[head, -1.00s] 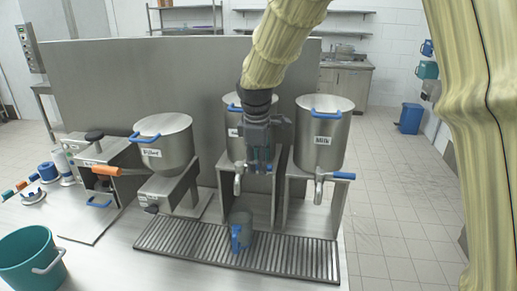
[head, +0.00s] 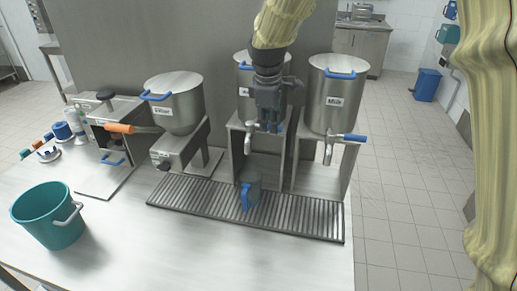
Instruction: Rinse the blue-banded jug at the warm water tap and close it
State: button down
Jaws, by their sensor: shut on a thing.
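I cannot make out water flowing or the inside of the jug.
The Milk vessel (head: 332,100) with its blue-handled tap stands close on the right. Another steel vessel (head: 175,105) and an orange handle (head: 119,128) are on the left. A teal bucket (head: 45,222) stands at the front left. The front counter is clear.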

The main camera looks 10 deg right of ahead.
jog(key=shift+s+a+r+m+h+p, duration=0.15)
jog(key=shift+s+a+m+p, duration=0.15)
jog(key=shift+m+p, duration=0.35)
jog(key=shift+s+a+f+m+h+p, duration=0.15)
jog(key=shift+s+m+p, duration=0.15)
jog(key=shift+m, duration=0.55)
jog(key=shift+r, duration=0.1)
jog(key=shift+s+a+m+p, duration=0.15)
jog(key=shift+a+m+p, duration=0.05)
jog(key=shift+m+p, duration=0.3)
dwell(5.9)
